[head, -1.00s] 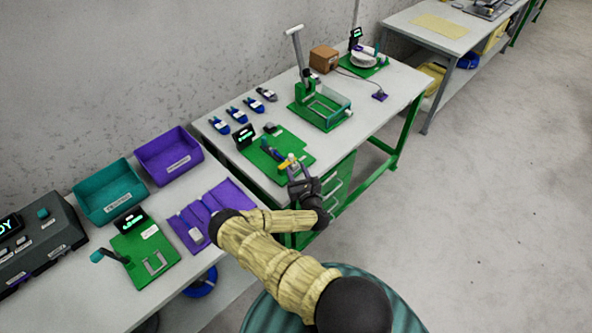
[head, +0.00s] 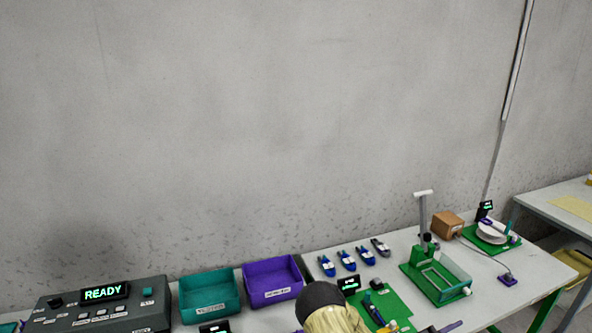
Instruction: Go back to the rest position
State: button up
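My gripper is not clearly in view; the lower edge of the head view cuts it off. Part of my arm (head: 336,318), a black joint and tan sleeve, shows at the bottom centre, in front of the workbench. A green board fixture (head: 400,304) with a small display lies just right of it. A blue-handled part and a yellow piece show on that board at the bottom edge. A small dark piece beside it at the bottom edge cannot be made out. Whether the gripper holds anything is hidden.
A console reading READY (head: 103,308), a teal bin (head: 209,297) and a purple bin (head: 272,281) stand at left. Several blue tools (head: 347,260) lie behind the board. A green press fixture (head: 436,280) and cardboard box (head: 447,225) stand at right.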

jog(key=s+a+r+m+g+y, duration=0.1)
jog(key=s+a+m+g+y, duration=0.4)
jog(key=s+m+g, duration=0.15)
jog(key=s+a+r+m+g+y, duration=0.2)
jog(key=s+a+m+g+y, duration=0.3)
jog(key=s, duration=0.3)
jog(key=a+r+m+t+y, duration=0.2)
jog(key=a+r+t+y, duration=0.2)
jog(key=a, duration=0.4)
jog(key=a+r+m+t+y, duration=0.3)
jog(key=a+r+y, duration=0.2)
jog(key=a, duration=0.4)
jog(key=shift+s+a+r+t, duration=0.2)
jog(key=shift+r+t, duration=0.15)
jog(key=shift+r, duration=0.2)
